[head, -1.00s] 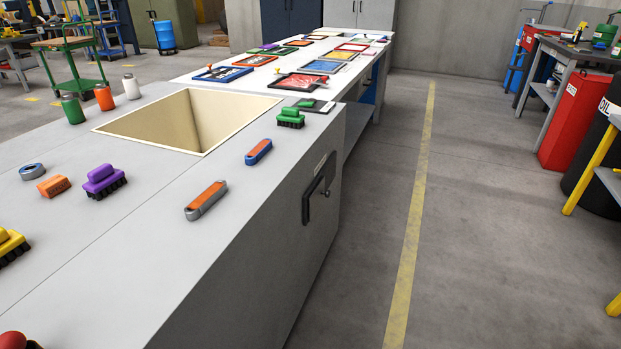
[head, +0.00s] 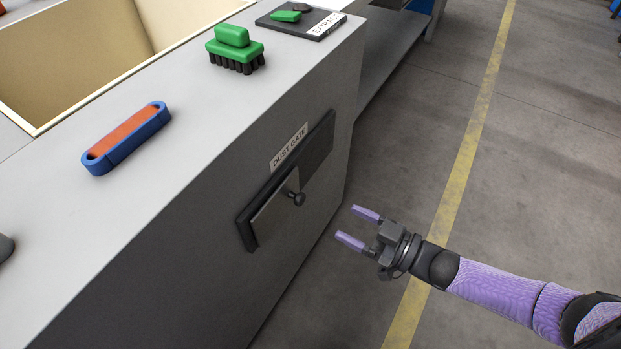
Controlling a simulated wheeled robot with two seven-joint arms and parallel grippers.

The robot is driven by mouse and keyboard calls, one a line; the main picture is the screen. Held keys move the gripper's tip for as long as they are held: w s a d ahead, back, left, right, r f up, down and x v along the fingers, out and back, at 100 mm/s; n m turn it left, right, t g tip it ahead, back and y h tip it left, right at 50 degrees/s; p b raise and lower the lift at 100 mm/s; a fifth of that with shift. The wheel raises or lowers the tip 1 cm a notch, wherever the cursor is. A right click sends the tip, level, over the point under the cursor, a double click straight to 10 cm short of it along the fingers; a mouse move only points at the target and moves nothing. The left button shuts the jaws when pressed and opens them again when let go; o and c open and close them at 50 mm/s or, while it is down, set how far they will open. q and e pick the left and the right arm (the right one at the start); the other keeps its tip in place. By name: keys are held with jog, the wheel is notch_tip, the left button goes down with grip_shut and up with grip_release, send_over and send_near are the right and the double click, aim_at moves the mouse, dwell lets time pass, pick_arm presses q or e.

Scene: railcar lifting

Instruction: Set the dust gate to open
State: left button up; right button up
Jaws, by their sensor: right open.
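The dust gate (head: 268,213) is a dark framed slot on the side face of the grey bench, under a white "DUST GATE" label (head: 289,147). A lighter grey sliding plate (head: 272,222) fills the left part of the frame, and the right part looks dark. A dark round knob (head: 297,198) sticks out near the plate's right edge. My right gripper (head: 358,228) is open and empty, to the right of the knob and apart from it, with its lilac fingers pointing left toward the bench face. My left gripper is not in view.
On the bench top (head: 190,190) lie a blue and orange tool (head: 127,138) and a green brush (head: 235,50). A dark panel labelled "EXTRACT" (head: 300,20) with a green switch is at the far corner. A square opening (head: 90,50) is at upper left. The floor at right is clear.

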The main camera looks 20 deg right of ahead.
aim_at(303, 201)
jog(key=b+x, duration=0.3)
jog(key=x, duration=0.6)
jog(key=shift+a+f+b, duration=0.1)
jog(key=shift+a+b, duration=0.15)
jog(key=shift+b, duration=0.05)
jog(key=shift+w+a, duration=0.1)
jog(key=shift+w, duration=0.05)
jog(key=shift+c, duration=0.7)
jog(key=c, duration=0.5)
grip_shut()
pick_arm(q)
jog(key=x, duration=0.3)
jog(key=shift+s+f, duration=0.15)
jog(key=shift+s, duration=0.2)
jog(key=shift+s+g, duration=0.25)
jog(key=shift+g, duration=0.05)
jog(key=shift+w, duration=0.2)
